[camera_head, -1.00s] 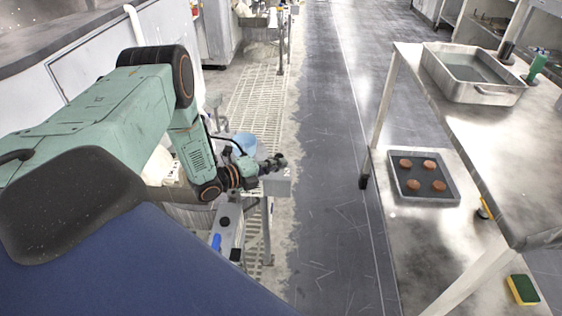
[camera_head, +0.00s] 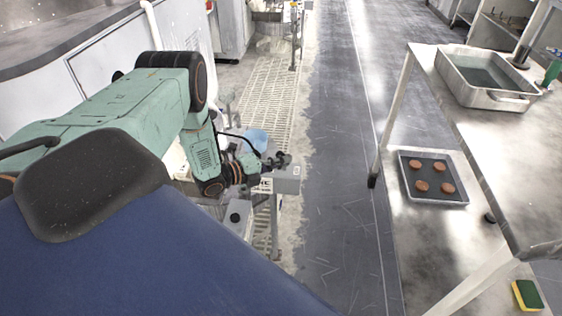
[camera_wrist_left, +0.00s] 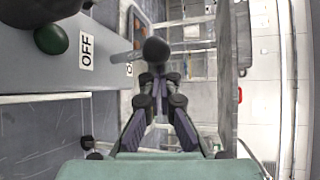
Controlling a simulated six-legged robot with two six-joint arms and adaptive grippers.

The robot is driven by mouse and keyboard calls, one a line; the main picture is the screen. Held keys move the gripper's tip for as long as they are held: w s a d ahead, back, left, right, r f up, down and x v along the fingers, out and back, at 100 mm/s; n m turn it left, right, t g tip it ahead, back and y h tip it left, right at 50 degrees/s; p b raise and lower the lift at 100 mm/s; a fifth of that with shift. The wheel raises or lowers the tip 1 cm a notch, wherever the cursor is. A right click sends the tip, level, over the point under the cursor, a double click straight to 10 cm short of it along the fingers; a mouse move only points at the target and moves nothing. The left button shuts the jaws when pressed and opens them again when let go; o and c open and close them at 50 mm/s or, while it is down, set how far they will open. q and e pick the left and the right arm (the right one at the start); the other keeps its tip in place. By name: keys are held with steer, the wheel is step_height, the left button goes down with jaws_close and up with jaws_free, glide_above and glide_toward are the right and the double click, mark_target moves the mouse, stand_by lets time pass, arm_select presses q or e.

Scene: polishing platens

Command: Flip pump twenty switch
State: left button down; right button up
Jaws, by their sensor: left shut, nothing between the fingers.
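In the left wrist view, a lever with a dark round knob (camera_wrist_left: 156,52) sticks out from a grey panel (camera_wrist_left: 15,78). A white "OFF" label (camera_wrist_left: 87,49) is on that panel, with a green round button (camera_wrist_left: 51,38) beside it. My left gripper (camera_wrist_left: 157,82) is shut and empty, its fingertips just below the knob in the picture; I cannot tell if they touch it. In the head view my left gripper (camera_head: 280,161) is at the top of a grey box (camera_head: 287,182) on a stand. No pump number is readable. My right gripper is in neither view.
A light blue bucket (camera_head: 256,139) stands behind the left wrist. At right, a steel bench (camera_head: 455,88) carries a metal basin (camera_head: 497,97). A tray (camera_head: 442,198) with several brown discs and a sponge (camera_head: 527,295) lie below. The dark aisle floor between is clear.

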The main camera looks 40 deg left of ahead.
arm_select(q)
steer(key=v, duration=1.2)
stand_by(0.5)
